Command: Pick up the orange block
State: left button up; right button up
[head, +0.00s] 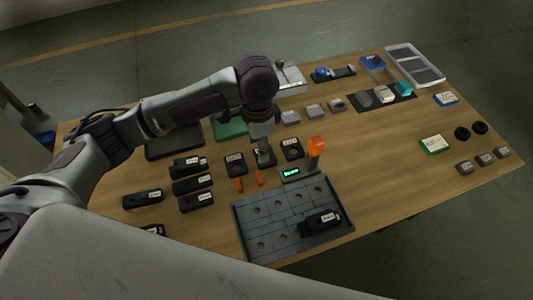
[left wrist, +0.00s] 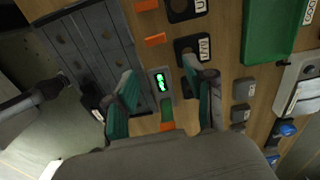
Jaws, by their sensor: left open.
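In the head view a bright orange block (head: 316,146) stands tall beside the small green-lit display (head: 290,173). Two small flat orange pieces (head: 248,181) lie left of the display; one of them also shows in the left wrist view (left wrist: 155,40). My left gripper (head: 263,154) points down over the table, left of the tall orange block and behind the display. In the left wrist view its two fingers (left wrist: 159,72) are spread, with the display between them. An orange patch (left wrist: 167,126) shows low between the fingers, partly hidden by the gripper body. My right gripper is not in view.
A dark grey tray (head: 245,225) with round holes lies at the front, with a black labelled part (head: 320,222) on it. Several black labelled parts (head: 192,184) lie left. Grey blocks, a green-labelled box (head: 434,143) and black rings (head: 463,133) lie right. Bare table shows at centre right.

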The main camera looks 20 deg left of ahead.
pick_arm(q)
send_over(258, 177)
notch_tip(258, 177, down, 5)
jog(key=shift+d+r, duration=0.1)
jog(key=shift+d, duration=0.05)
notch_tip(258, 177, down, 3)
jog(key=shift+w+r, duration=0.15)
jog(key=shift+f, duration=0.9)
jog(key=f, duration=0.2)
jog(key=f+p, duration=0.1)
jog(key=shift+s+a+f, duration=0.2)
jog(key=shift+s+f, duration=0.05)
jog(key=shift+s, duration=0.05)
jog(key=shift+f, duration=0.35)
jog(key=c, duration=0.9)
jog(key=shift+w, duration=0.1)
jog(key=shift+c, duration=0.3)
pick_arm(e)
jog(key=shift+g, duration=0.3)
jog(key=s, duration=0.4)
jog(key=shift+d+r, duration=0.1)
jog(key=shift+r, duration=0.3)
pick_arm(q)
jog(key=shift+r, duration=0.15)
